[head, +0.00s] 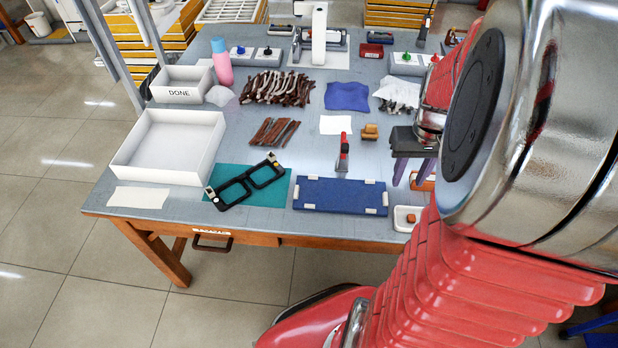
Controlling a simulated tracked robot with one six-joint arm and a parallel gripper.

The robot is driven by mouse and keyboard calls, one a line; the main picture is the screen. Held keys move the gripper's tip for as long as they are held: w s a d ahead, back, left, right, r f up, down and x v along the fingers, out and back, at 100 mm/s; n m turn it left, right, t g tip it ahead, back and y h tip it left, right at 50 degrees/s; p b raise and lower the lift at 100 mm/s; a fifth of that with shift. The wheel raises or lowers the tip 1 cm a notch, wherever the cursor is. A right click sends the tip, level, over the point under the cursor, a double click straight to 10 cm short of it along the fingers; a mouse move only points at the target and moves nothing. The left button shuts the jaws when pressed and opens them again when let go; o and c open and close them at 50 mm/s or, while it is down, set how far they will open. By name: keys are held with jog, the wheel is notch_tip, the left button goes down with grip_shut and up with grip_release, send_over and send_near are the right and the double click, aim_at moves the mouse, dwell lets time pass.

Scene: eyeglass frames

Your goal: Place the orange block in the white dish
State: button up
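A small orange-brown block (411,218) sits inside the white dish (400,225) at the front right of the table. My gripper (410,176) has a dark body and two purple fingers that point down. It is above and behind the dish in the picture, apart from the block. The fingers are spread with a gap between them, and I see nothing held. Another orange item with a pale patch (423,183) shows by the right finger, partly hidden; I cannot tell what it is. My red and chrome arm hides the table to the right.
Left of the dish lies a blue tray (340,195) with pale clips. A large white box (170,146) is at the left.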

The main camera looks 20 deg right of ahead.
jog(key=a+r+n+t, duration=0.1)
jog(key=a+r, duration=0.3)
jog(key=a, duration=0.5)
jog(key=a+r+n+t, duration=0.2)
jog(key=a+r, duration=0.2)
jog(key=a, duration=0.4)
jog(key=a+r+n+t, duration=0.2)
jog(key=a+r, duration=0.2)
jog(key=a, duration=0.5)
jog(key=shift+a+r+y, duration=0.3)
jog(key=shift+r, duration=0.05)
